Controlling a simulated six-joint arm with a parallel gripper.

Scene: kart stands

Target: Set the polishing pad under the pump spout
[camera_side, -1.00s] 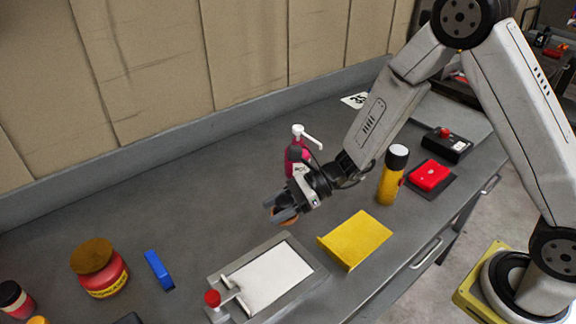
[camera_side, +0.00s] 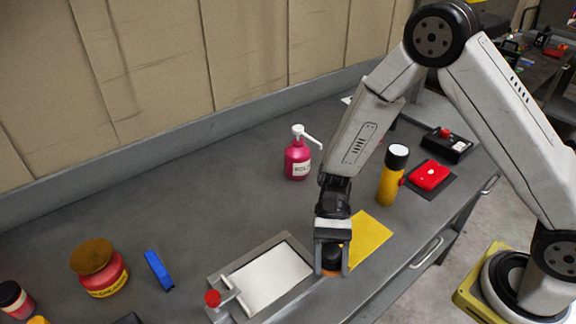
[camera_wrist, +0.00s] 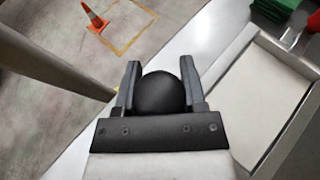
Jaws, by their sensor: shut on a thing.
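The polishing pad (camera_side: 332,258) has a black rounded grip, with an orange edge just showing underneath. My gripper (camera_side: 331,270) is shut on the black grip, fingers pointing down, between the grey framed plate and the yellow sheet. In the wrist view the black dome (camera_wrist: 160,93) sits between both fingers of my gripper (camera_wrist: 159,78). I cannot tell whether the pad touches the bench. The pump bottle (camera_side: 298,160) is pink with a white head, upright toward the back. Its spout (camera_side: 314,141) points right. The bench under the spout is bare, well behind and left of my gripper.
A grey framed plate (camera_side: 228,268) with a red-knobbed lever (camera_side: 212,299) lies left of my gripper. A yellow sheet (camera_side: 371,240) and yellow bottle (camera_side: 391,182) are to the right. A blue block (camera_side: 158,270) and red jar (camera_side: 105,281) stand left. The middle bench is clear.

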